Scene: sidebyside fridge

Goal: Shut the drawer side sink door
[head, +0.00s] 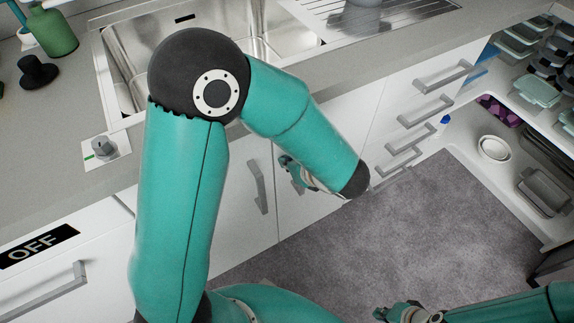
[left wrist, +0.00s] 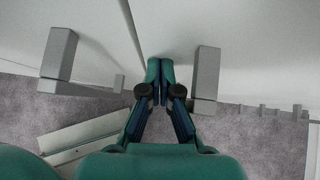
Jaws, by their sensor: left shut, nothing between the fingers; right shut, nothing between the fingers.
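The drawer side sink door (head: 325,140) is the white door between the other sink door (head: 235,205) and the drawers. It looks nearly flush; I cannot tell whether a small gap remains. My left arm covers part of it. My left gripper (head: 288,163) is shut and empty, low in front of this door. In the left wrist view its fingertips (left wrist: 160,68) are at or very near the door face, just left of its grey handle (left wrist: 207,72). Contact is unclear. My right gripper (head: 400,312) is shut and empty, low over the floor.
The other sink door's handle (left wrist: 58,52) is left of my fingers. Drawer handles (head: 445,78) are to the right, beside open shelves with dishes (head: 495,149). The sink (head: 270,45) and counter are above. The grey floor (head: 400,235) is clear.

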